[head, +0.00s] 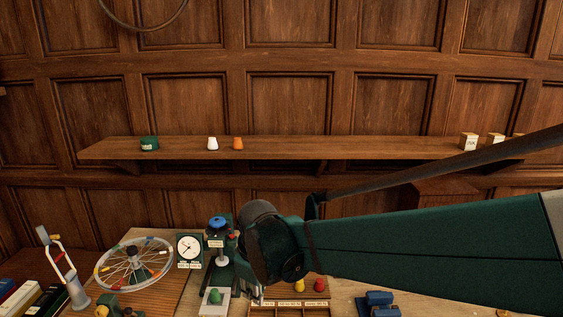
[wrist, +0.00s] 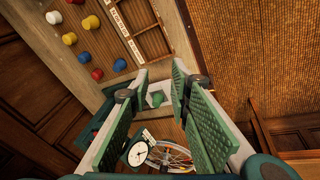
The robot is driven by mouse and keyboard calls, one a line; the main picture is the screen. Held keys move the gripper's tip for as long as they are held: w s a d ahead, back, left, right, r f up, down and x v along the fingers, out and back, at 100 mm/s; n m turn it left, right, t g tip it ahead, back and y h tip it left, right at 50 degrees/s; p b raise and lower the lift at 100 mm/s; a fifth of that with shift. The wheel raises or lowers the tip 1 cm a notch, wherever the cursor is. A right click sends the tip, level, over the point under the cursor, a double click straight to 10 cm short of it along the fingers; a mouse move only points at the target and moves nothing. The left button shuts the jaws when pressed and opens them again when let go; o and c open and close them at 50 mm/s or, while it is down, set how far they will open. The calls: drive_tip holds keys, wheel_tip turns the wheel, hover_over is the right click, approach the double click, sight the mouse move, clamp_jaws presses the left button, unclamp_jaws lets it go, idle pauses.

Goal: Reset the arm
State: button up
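My arm (head: 430,245) reaches in from the right in the head view, its dark wrist end (head: 262,240) over the bench. My gripper (wrist: 159,74) shows in the wrist view with its two green-padded fingers well apart. Nothing is held between them. A small green piece (wrist: 157,98) on a pale plate shows in the gap, beyond the fingers. It also appears in the head view (head: 215,296), left of my wrist. The fingers are hidden or unclear in the head view.
A blue-topped stand (head: 218,226) is close beside my wrist. Yellow (head: 299,286) and red (head: 319,285) pieces lie near a compartment tray (head: 290,304). A wall shelf (head: 320,147) runs behind.

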drive_tip(key=s+d+m+t+b, duration=0.1)
drive_tip(key=s+d+m, duration=0.5)
drive_tip(key=d, duration=0.8)
drive_tip(key=s+d+r+m+t+b, duration=0.1)
drive_tip(key=s+d+m+t+b, duration=0.1)
drive_tip(key=s+d+m, duration=0.4)
drive_tip(key=s+d+t, duration=0.1)
drive_tip(key=s+d, duration=0.4)
drive_tip(key=d, duration=0.3)
drive_tip(key=shift+d+r+m+h, duration=0.25)
drive_tip(key=shift+d+m+h, duration=0.15)
